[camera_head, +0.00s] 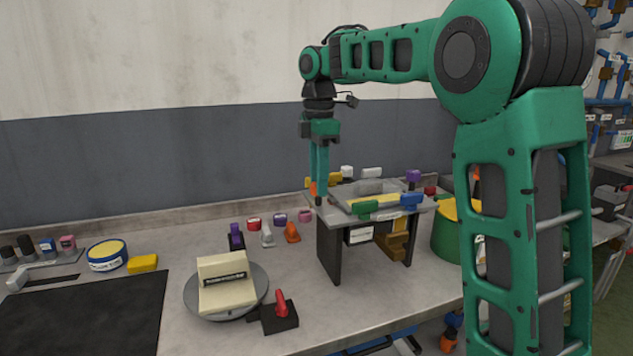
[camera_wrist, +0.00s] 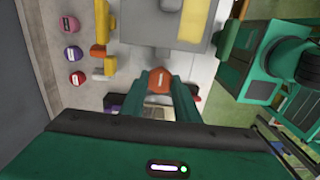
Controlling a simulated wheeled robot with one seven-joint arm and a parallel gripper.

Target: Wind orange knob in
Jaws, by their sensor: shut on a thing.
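The orange knob (camera_wrist: 160,79) shows in the wrist view between my two green fingers, at the near side of a grey fixture. My gripper (camera_wrist: 164,91) is shut on it. In the head view, my gripper (camera_head: 318,196) points straight down at the left end of the raised grey stand (camera_head: 332,211). Only a small orange patch of the knob (camera_head: 313,188) shows beside the fingers there; the rest is hidden. How far the knob is wound in cannot be told.
On the stand are green (camera_head: 365,208) and blue (camera_head: 411,200) parts. Left of it are a round turntable (camera_head: 192,300) bearing a cream block, a red lever (camera_head: 281,304) and several small coloured knobs. A green drum stands at right.

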